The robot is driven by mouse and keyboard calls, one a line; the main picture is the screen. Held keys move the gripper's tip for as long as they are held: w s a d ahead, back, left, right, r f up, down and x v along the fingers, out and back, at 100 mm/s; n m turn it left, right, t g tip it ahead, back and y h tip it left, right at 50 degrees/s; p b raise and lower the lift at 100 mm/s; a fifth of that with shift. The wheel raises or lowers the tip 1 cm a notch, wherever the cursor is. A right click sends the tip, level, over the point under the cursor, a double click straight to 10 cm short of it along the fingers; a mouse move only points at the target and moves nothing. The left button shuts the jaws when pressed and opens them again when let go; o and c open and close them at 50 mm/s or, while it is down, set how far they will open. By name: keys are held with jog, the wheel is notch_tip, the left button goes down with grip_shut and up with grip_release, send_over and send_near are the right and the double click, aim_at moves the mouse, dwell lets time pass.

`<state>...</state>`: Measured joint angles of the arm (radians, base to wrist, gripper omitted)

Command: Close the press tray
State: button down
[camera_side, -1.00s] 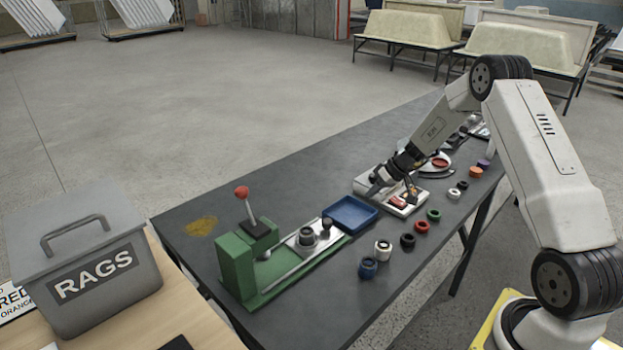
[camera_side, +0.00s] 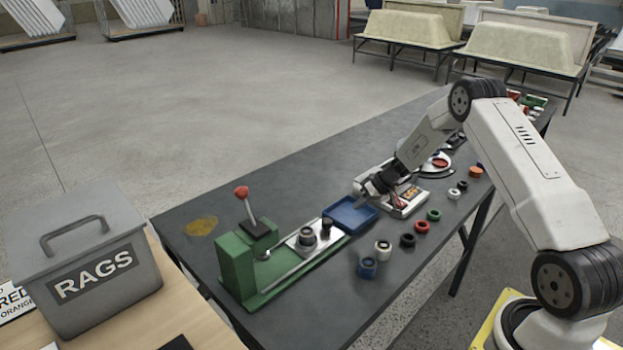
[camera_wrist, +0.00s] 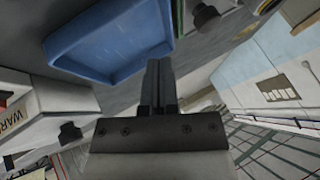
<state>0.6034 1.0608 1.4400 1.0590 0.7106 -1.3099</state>
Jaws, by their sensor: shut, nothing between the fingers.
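The green press (camera_side: 238,262) stands at the left of the dark table, with a red-knobbed lever (camera_side: 241,193) raised on it. Its silver press tray (camera_side: 297,243) is slid out to the right along the green base, carrying a round grey ring fixture (camera_side: 307,236) and a dark knob (camera_side: 327,225). The dark knob also shows at the top of the wrist view (camera_wrist: 206,16). In the wrist view the closed fingers (camera_wrist: 158,70) point past the blue bin (camera_wrist: 150,40).
A white box (camera_side: 405,206) with a printed label lies right of the blue bin. Loose caps, including white (camera_side: 383,250), blue (camera_side: 367,268), black (camera_side: 407,240) and red ones, line the table's front. A grey RAGS bin (camera_side: 85,250) stands at left.

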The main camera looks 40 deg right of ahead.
jog(key=x, duration=0.3)
jog(key=shift+w+a+f, duration=0.1)
jog(key=shift+f, duration=0.15)
jog(key=a, duration=0.1)
jog(key=w+a, duration=0.1)
jog(key=shift+a+f, duration=0.1)
jog(key=shift+a, duration=0.25)
jog(key=shift+w+a, duration=0.1)
jog(key=shift+a, duration=0.55)
jog(key=shift+a, duration=0.15)
jog(key=a, duration=1.5)
jog(key=shift+a, duration=0.45)
